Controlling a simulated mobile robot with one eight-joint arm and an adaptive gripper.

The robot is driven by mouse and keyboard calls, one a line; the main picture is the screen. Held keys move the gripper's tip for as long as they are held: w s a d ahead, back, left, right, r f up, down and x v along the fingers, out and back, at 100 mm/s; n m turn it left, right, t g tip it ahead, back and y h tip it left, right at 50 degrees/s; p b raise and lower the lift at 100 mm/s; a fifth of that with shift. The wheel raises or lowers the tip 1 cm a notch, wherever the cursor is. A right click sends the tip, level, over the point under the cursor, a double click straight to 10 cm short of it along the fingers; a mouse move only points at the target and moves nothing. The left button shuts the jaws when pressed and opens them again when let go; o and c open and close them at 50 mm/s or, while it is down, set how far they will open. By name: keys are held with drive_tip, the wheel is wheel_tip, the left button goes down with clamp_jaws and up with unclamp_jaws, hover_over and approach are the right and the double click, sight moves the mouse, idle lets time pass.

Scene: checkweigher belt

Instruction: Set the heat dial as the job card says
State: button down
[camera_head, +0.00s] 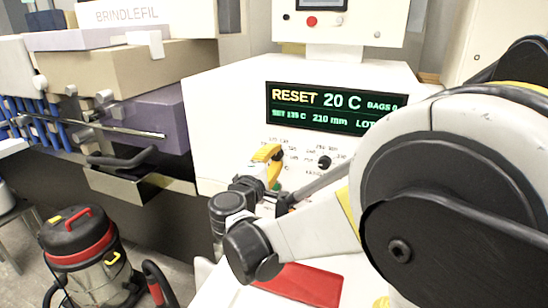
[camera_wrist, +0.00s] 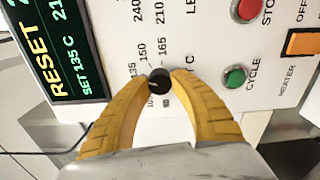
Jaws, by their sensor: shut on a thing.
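The heat dial (camera_wrist: 158,80) is a small black knob in the wrist view, with printed marks including 135, 150 and 165 around it. My gripper (camera_wrist: 160,82) has its yellow fingers closed on either side of the knob. In the head view my gripper (camera_head: 268,153) is at the white panel, and its fingers hide the dial. The display (camera_head: 335,108) reads RESET, 20 C, BAGS 0, SET 135 C and 210 mm; it also shows in the wrist view (camera_wrist: 48,45). I cannot make out a job card.
A second black dial (camera_head: 323,162) sits right of my gripper. The wrist view shows a red stop button (camera_wrist: 247,10), a green cycle button (camera_wrist: 234,77) and an orange heater switch (camera_wrist: 305,42) near my fingers. A red flat thing (camera_head: 305,283) lies below my arm.

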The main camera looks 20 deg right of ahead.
drive_tip(key=c, duration=1.1)
unclamp_jaws()
drive_tip(key=shift+o, duration=0.2)
drive_tip(key=v, duration=1.2)
